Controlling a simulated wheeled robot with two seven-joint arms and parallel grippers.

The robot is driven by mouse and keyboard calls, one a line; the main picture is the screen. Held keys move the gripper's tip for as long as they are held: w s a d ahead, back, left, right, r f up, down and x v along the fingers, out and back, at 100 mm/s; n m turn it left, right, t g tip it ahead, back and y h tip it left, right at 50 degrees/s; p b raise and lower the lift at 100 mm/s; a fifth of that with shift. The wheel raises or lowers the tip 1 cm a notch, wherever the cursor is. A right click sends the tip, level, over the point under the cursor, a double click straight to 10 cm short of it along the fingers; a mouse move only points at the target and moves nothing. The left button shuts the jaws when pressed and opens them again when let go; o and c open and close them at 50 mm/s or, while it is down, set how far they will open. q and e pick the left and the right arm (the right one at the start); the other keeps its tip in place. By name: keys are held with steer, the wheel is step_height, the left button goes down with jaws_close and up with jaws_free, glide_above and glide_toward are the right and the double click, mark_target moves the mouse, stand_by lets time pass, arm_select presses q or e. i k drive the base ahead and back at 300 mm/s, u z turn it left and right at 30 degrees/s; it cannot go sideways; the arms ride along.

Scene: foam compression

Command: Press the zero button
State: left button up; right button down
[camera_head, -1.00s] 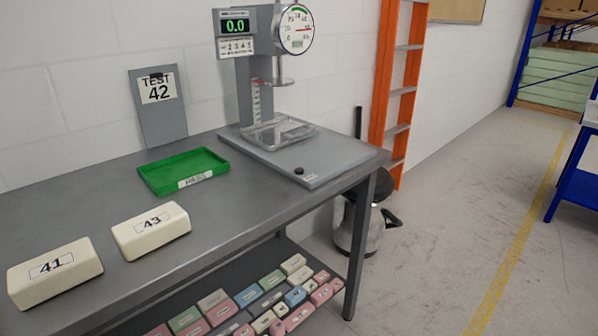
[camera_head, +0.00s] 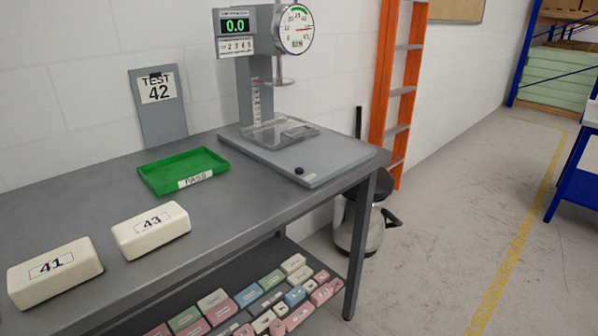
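The compression tester (camera_head: 244,85) stands at the back right of the grey table. Its green display (camera_head: 235,26) reads 0.0, with a small label panel (camera_head: 236,46) below it. A round dial gauge (camera_head: 297,30) sits at the top right. A press disc (camera_head: 284,82) hangs above a clear tray (camera_head: 277,132). A small black knob or button (camera_head: 299,171) is on the front of the base plate (camera_head: 330,156). I cannot read which control is marked zero. Neither of my grippers is in view.
Foam blocks marked 41 (camera_head: 54,275) and 43 (camera_head: 150,231) lie at the table's front left. A green tray (camera_head: 183,171) and a TEST 42 clipboard (camera_head: 158,105) stand behind. Small blocks fill the lower shelf. A kettle-like metal vessel (camera_head: 357,228) and an orange ladder (camera_head: 399,95) are at right.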

mark_target(298, 171)
steer(key=k, duration=1.35)
steer(key=z, duration=0.3)
steer(key=i, duration=0.5)
steer(key=z, duration=0.5)
steer(key=i, duration=1)
steer(key=u, duration=0.95)
steer(key=i, duration=0.55)
steer(key=u, duration=0.5)
